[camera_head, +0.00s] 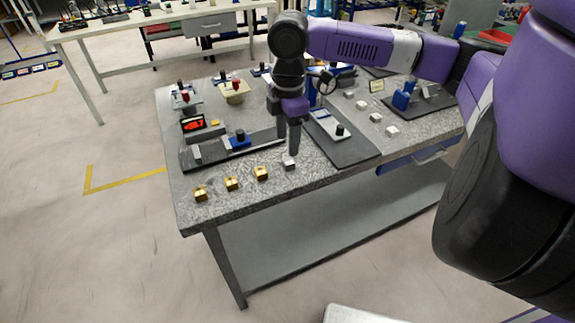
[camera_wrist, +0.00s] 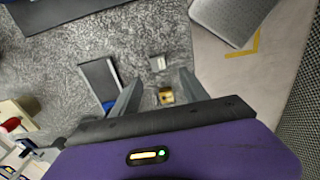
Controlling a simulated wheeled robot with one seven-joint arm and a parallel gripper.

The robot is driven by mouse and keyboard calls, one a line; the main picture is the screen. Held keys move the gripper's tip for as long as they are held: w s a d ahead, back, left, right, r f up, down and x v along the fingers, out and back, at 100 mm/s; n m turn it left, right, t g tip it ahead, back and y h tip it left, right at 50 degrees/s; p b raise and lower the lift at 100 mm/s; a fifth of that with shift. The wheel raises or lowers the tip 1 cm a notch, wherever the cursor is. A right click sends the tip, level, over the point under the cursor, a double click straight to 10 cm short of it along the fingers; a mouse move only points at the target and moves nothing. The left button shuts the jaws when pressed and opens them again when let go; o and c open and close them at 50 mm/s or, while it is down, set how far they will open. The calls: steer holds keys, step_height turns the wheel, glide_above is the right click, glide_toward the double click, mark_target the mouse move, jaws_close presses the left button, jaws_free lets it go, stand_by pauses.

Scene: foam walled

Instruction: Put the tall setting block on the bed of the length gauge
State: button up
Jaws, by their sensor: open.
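The length gauge is a dark base (camera_head: 225,151) at the left of the stone-topped table, with a red-lit display (camera_head: 193,124) and a blue carriage (camera_head: 240,141). In a front row sit several small blocks: brass ones (camera_head: 200,194), (camera_head: 232,183), (camera_head: 261,173) and a silver one (camera_head: 290,165) at the right end. I cannot tell which is the tall setting block. My gripper (camera_head: 292,151) points down, open, just above the silver block. In the wrist view, the silver block (camera_wrist: 157,63) lies just ahead of my gripper (camera_wrist: 160,80), and a brass block (camera_wrist: 166,96) shows between the fingers.
A dark mat (camera_head: 345,150) with a pale fixture (camera_head: 328,123) is right of my gripper. Several silver blocks (camera_head: 375,117) stand in a row farther right, near a blue fixture (camera_head: 402,98). Small fixtures with red knobs (camera_head: 235,92) stand behind the gauge.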

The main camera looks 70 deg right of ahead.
mark_target(289, 161)
steer(key=shift+s+d+f, duration=0.2)
steer(key=shift+s+f, duration=0.1)
steer(key=f, duration=0.7)
steer(key=shift+w+f, duration=0.1)
steer(key=shift+w, duration=0.15)
jaws_close()
